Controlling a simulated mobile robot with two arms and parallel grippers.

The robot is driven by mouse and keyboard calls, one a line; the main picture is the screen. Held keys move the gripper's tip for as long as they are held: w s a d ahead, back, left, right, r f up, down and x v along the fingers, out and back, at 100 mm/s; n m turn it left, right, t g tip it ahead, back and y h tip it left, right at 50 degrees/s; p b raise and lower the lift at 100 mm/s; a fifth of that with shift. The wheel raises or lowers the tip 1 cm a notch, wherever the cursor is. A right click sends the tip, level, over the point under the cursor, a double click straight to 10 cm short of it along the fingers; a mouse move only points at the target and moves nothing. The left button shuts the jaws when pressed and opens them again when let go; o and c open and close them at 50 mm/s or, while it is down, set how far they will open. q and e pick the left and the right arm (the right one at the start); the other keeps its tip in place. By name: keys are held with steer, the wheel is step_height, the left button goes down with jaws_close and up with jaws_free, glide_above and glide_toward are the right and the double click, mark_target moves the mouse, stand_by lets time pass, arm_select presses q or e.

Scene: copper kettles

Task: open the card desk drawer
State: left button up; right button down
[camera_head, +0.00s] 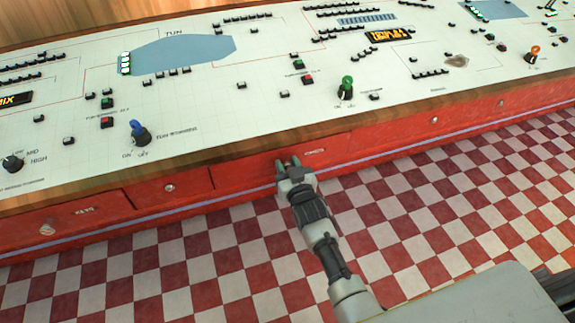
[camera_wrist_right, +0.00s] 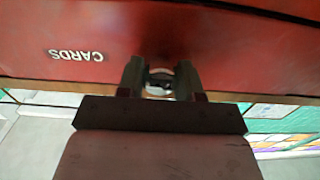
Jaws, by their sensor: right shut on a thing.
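The card drawer (camera_head: 240,173) is a red front panel under the wooden edge of the control desk. It looks about flush with its neighbours in the head view. In the right wrist view its red face (camera_wrist_right: 225,45) carries the white word CARDS, upside down. My right gripper (camera_head: 288,163) is at this panel, left of its small label. In the wrist view its two fingers (camera_wrist_right: 160,75) are shut on a small round knob (camera_wrist_right: 158,86), partly hidden between them. My left gripper is not in view.
The desk top (camera_head: 200,100) above carries knobs, buttons and lit displays. To the left are a red drawer with a round knob (camera_head: 169,188) and one labelled KEYS (camera_head: 85,211). The red-and-white checkered floor (camera_head: 200,265) in front of the desk is clear.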

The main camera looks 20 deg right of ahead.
steer(key=s+p, duration=1)
steer(key=s, duration=1.6)
steer(key=shift+d+p, duration=0.35)
steer(key=shift+d, duration=0.1)
steer(key=c, duration=0.8)
jaws_free()
steer(key=shift+o, duration=0.2)
steer(key=s+b, duration=0.1)
steer(key=s, duration=0.9)
steer(key=shift+s+d, duration=0.2)
steer(key=shift+s, duration=0.15)
